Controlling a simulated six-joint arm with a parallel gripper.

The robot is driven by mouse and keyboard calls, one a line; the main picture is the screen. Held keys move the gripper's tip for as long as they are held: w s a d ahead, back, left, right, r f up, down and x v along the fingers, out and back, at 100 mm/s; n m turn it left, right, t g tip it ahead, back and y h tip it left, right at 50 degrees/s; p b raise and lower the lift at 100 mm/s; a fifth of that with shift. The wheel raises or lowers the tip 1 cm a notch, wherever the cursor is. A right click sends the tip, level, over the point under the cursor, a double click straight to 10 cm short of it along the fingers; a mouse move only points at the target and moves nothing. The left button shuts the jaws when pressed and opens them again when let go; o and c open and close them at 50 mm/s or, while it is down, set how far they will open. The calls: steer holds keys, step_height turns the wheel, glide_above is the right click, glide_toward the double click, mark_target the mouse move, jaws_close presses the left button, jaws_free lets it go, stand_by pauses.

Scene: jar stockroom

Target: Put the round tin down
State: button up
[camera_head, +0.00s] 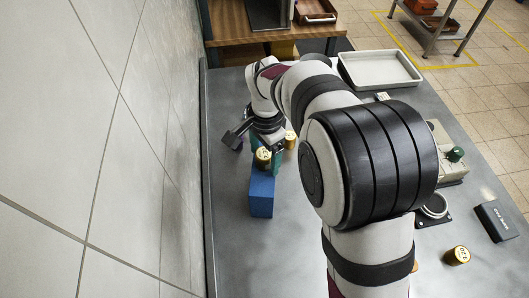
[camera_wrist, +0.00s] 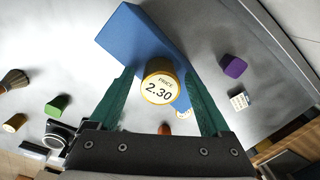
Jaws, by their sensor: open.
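The fingers are open, with a visible gap on each side of the tin. The blue block (camera_wrist: 138,38) lies beneath or right behind the tin. In the head view the tin (camera_head: 263,156) appears at the far end of the top of the blue block (camera_head: 261,196), with my gripper (camera_head: 267,150) around it. Its exact contact with the block is hidden.
Another gold tin (camera_head: 290,140) stands just right of my gripper, and one more (camera_head: 457,256) at the front right. A purple block (camera_wrist: 233,66) and a small card (camera_wrist: 239,101) lie nearby. A white tray (camera_head: 380,70) is at the back. The tiled wall (camera_head: 150,150) borders the left edge.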

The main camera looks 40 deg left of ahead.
mark_target(265, 154)
step_height(265, 154, up, 12)
steer(key=d+r, duration=0.2)
steer(key=d, duration=0.9)
steer(key=s+d+f+m, duration=0.1)
steer(key=s+d+f, duration=0.1)
steer(key=s+d, duration=0.6)
steer(key=s+d+f+m+y, duration=0.1)
steer(key=s+d+f, duration=0.2)
steer(key=s+d, duration=0.5)
steer(key=d, duration=0.3)
steer(key=shift+f+y, duration=0.3)
steer(key=shift+f, duration=0.05)
steer(key=shift+w+d, duration=0.1)
stand_by(4.0)
